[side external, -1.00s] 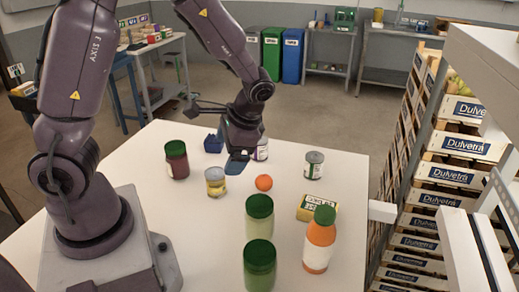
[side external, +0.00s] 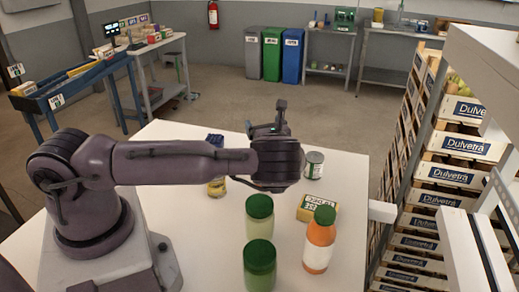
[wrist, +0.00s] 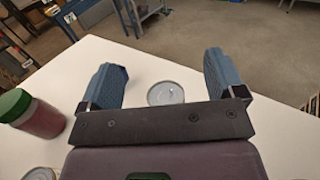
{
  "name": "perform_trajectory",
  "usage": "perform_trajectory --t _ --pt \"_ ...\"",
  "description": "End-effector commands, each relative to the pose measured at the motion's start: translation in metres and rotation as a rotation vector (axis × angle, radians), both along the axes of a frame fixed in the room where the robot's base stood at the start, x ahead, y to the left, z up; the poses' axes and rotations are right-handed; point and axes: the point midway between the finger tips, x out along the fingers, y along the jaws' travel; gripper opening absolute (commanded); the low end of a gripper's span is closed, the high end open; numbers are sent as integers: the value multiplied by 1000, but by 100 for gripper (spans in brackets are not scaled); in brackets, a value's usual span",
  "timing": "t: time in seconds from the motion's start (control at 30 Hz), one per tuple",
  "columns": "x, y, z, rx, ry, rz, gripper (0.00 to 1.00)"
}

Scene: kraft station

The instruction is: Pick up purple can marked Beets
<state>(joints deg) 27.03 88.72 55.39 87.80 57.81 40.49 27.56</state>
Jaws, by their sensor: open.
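A metal can lid (wrist: 166,93) shows in the wrist view between the two fingers of my gripper (wrist: 158,62), seen past the palm's edge. Its side label is hidden, so I cannot read whether it says Beets. In the side view my gripper (side external: 265,116) is over the table's far part, fingers apart and empty. My wrist and forearm cover the spot behind them, and no purple can shows there. A silver can with a pale label (side external: 314,165) stands just right of my wrist.
Green-lidded jars (side external: 259,218) and an orange bottle (side external: 319,240) stand at the front. A yellow box (side external: 317,208) lies behind the bottle. A yellow can (side external: 216,188) is partly behind my arm. A red jar with green lid (wrist: 33,113) stands left in the wrist view.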

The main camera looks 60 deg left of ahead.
Motion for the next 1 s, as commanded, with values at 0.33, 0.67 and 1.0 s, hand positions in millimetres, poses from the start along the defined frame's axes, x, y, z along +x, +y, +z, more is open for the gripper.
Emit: perform_trajectory --t 0.33,0.67,1.0 --pt "-3 2 -37 -1 19 7 89" --pt "-1 23 -72 -3 16 13 89" --pt "0 31 -71 -5 16 10 89"
